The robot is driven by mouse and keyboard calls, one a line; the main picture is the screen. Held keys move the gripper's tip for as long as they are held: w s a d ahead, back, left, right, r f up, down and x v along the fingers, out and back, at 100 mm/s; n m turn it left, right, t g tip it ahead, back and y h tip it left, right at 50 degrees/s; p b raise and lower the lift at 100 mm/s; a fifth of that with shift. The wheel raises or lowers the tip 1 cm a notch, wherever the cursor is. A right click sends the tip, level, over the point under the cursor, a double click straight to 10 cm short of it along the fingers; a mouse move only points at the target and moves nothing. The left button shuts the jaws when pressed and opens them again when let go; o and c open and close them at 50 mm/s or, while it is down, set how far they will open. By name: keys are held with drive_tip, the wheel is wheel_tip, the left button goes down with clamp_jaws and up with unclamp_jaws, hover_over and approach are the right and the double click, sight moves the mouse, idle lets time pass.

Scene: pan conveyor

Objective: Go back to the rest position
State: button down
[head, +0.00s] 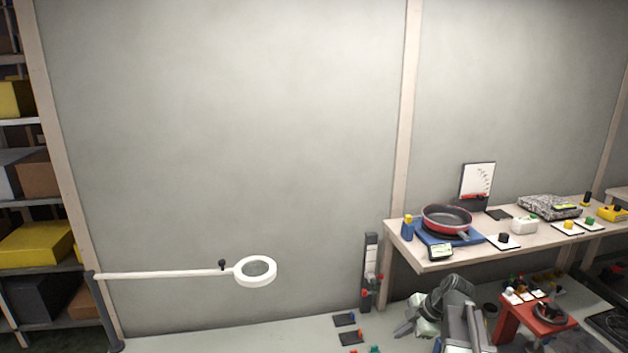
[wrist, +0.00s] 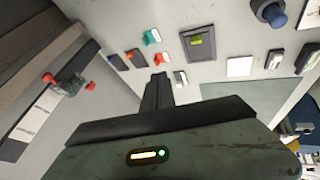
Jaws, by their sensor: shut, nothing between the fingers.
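In the wrist view the two dark fingers of my gripper (wrist: 158,80) lie together at the middle, shut with nothing between them. Past the tips is a pale surface with small colored items, apart from the fingers. In the head view my folded grey arm stands low at the right of centre, in front of the workbench (head: 434,266). I cannot make out the gripper's fingers in that view.
A red-rimmed pan (head: 447,219) sits over a blue mat (head: 472,239) on the bench. A small red table (head: 530,315) stands right of my arm. A white ring lamp (head: 243,276) reaches out from the left, near shelves (head: 30,200).

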drive_tip(key=s+a+f+m+g+h, duration=0.1)
drive_tip(key=s+a+m, duration=0.15)
drive_tip(key=a, duration=0.45)
drive_tip(key=s+a+f+m+g+h, duration=0.1)
drive_tip(key=s+a+f, duration=0.15)
drive_tip(key=a, duration=0.35)
drive_tip(key=s+d+m+g+h, duration=0.1)
drive_tip(key=s+m, duration=0.5)
drive_tip(key=m, duration=0.9)
drive_tip(key=shift+s+d+f+g+h, duration=0.25)
drive_tip(key=shift+d+h, duration=0.2)
drive_tip(key=shift+h, duration=0.45)
drive_tip(key=shift+d, duration=0.1)
